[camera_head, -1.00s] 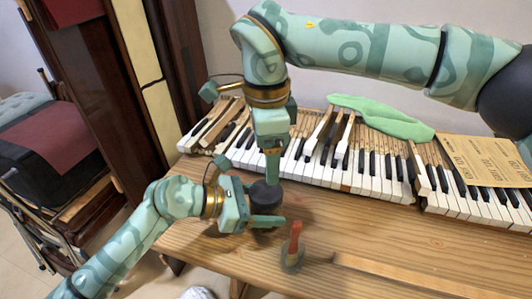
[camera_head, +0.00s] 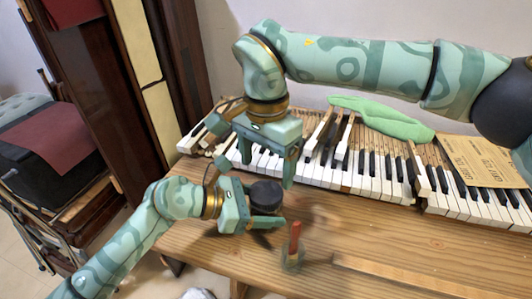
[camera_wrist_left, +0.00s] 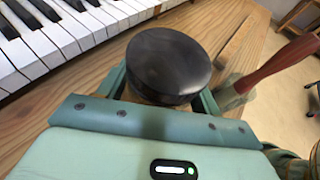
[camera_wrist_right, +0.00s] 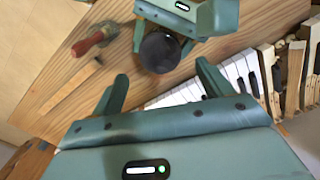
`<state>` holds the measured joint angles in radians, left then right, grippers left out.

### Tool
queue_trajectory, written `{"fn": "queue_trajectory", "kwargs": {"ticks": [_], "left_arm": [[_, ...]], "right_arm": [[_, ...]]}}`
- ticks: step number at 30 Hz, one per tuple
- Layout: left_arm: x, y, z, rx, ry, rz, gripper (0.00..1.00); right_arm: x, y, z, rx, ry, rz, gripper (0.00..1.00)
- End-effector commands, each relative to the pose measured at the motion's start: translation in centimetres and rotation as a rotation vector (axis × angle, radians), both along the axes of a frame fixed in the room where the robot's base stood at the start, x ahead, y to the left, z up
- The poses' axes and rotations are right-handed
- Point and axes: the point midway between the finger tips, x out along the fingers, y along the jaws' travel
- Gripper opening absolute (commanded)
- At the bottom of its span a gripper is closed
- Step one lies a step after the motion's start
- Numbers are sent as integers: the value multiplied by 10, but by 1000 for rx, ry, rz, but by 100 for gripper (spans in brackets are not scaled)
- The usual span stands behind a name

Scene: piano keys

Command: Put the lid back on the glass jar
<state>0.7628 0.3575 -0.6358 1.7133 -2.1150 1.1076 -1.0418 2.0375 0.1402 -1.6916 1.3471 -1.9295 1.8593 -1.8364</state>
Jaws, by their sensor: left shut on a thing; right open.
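The dark round lid (camera_head: 266,194) sits at my left gripper (camera_head: 262,220), over the spot where the jar is held. In the left wrist view the lid (camera_wrist_left: 168,62) looks flat and lies above and between the two fingers. The glass jar is almost wholly hidden under the lid and the fingers, so I cannot tell how closely the lid sits on it. My left gripper is shut on the jar. My right gripper (camera_head: 268,160) is open and empty, just behind and above the lid. In the right wrist view the lid (camera_wrist_right: 160,52) is beyond its spread fingers, apart from them.
A red-handled tool (camera_head: 295,238) stands on the wooden bench (camera_head: 400,235), right of my left gripper. Piano keys (camera_head: 375,175) run behind, some raised. A green cloth (camera_head: 385,118) and a yellowish printed sheet (camera_head: 485,162) lie on the piano. The bench's right side is mostly clear.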

Motion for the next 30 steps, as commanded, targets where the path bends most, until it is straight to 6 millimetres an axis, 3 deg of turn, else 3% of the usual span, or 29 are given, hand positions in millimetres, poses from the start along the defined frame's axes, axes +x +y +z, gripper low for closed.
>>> {"fn": "queue_trajectory", "kwargs": {"ticks": [10, 23, 28, 30], "left_arm": [[0, 0, 1, -1, -1, 0, 1], [0, 0, 1, -1, -1, 0, 1], [0, 0, 1, -1, -1, 0, 1], [0, 0, 1, -1, -1, 0, 1]], "right_arm": [[0, 0, -50, 0, 1, -1, 78], [0, 0, -60, 1, -1, -1, 78], [0, 0, -60, 1, -1, -1, 34], [0, 0, -60, 1, -1, -1, 33]]}}
